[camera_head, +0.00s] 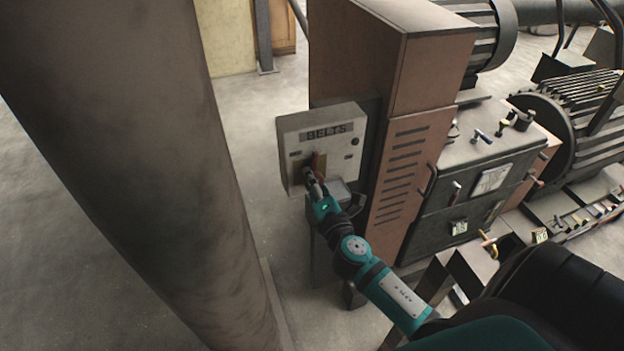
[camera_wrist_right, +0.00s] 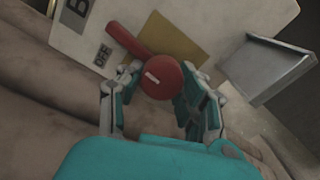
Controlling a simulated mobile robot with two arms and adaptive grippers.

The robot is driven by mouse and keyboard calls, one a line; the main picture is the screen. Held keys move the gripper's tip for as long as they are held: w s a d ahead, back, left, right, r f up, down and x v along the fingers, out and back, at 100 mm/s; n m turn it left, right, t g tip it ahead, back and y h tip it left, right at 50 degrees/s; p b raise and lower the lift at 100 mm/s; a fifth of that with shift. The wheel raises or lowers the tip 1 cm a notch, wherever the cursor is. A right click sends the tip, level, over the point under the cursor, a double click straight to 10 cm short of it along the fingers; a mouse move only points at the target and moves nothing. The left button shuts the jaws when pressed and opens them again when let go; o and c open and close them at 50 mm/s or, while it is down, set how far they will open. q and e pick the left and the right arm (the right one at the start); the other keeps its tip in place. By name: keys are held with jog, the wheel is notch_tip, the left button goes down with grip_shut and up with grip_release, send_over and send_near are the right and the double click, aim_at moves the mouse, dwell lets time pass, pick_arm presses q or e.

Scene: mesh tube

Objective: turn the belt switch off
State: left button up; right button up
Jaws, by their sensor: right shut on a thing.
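The belt switch box (camera_head: 322,135) is a pale grey panel labelled "BELTS" on the side of the brown cabinet. Its red switch handle (camera_head: 320,163) sits on a yellowish plate. In the right wrist view the red handle (camera_wrist_right: 160,77) has a rounded end and a bar running up and left, past the "OFF" label (camera_wrist_right: 102,56). My right gripper (camera_head: 311,180) reaches the front of the box. In the wrist view its fingers (camera_wrist_right: 160,95) are on both sides of the rounded red end, shut on it. My left gripper is not in view.
A thick brown column (camera_head: 140,160) stands close on the left. The brown cabinet (camera_head: 420,140) and dark machinery with levers (camera_head: 490,160) fill the right. A small grey tray (camera_wrist_right: 268,66) juts out beside the box. Bare floor lies between column and box.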

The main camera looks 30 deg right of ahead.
jog(key=shift+d+f+n, duration=0.1)
jog(key=shift+d+n, duration=0.1)
jog(key=shift+n, duration=0.3)
jog(key=o, duration=1.2)
jog(key=shift+d, duration=0.15)
jog(key=shift+s+a, duration=0.3)
jog(key=shift+s, duration=0.2)
jog(key=v, duration=1.1)
